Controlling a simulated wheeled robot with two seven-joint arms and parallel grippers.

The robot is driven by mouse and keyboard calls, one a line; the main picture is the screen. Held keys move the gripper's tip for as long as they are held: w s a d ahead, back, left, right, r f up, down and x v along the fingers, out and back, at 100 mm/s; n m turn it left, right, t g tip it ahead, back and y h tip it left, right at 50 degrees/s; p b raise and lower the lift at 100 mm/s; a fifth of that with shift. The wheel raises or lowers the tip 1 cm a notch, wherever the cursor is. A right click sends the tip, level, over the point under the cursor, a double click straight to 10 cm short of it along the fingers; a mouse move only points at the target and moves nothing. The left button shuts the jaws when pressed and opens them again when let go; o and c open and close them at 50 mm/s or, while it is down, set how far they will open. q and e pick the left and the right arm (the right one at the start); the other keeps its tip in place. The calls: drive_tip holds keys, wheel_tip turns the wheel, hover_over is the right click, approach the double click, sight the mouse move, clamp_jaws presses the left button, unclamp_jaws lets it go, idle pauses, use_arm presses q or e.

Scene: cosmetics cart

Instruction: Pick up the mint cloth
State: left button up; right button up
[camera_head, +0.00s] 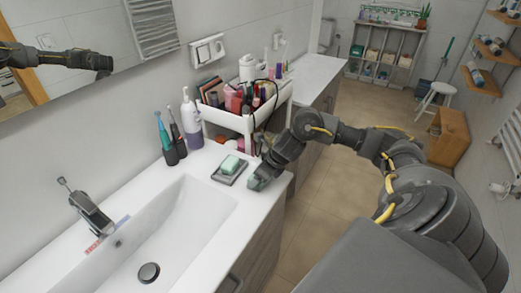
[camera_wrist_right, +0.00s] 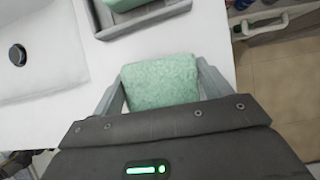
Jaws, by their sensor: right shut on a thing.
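The mint cloth (camera_wrist_right: 160,82) is a folded, rough-textured pale green pad between the two grey fingers of my right gripper (camera_wrist_right: 160,84) in the right wrist view. The fingers are shut on its left and right sides. In the head view my right gripper (camera_head: 257,182) is low at the counter's front edge, just right of the soap dish, and mostly hides the cloth. My left gripper is not in view.
A grey soap dish (camera_head: 222,178) with a green soap (camera_head: 230,165) stands close beside my right gripper. The sink (camera_head: 165,235) lies to the left. Electric toothbrushes (camera_head: 168,145) and a crowded white cosmetics cart (camera_head: 240,122) stand behind. The floor (camera_head: 325,190) shows beyond the counter edge.

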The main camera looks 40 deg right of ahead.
drive_tip(key=shift+r, duration=0.2)
drive_tip(key=shift+r, duration=0.25)
wheel_tip(320, 180, up, 2)
drive_tip(key=shift+w+r+b, duration=0.1)
drive_tip(key=shift+r+b, duration=0.05)
drive_tip(key=shift+b, duration=0.55)
drive_tip(key=s+a+r+p, duration=0.3)
drive_tip(key=s+r+p, duration=0.6)
drive_tip(key=s, duration=0.4)
drive_tip(key=shift+s+a+r+p, duration=0.15)
drive_tip(key=shift+s+r+p, duration=0.2)
drive_tip(key=shift+s+r, duration=0.05)
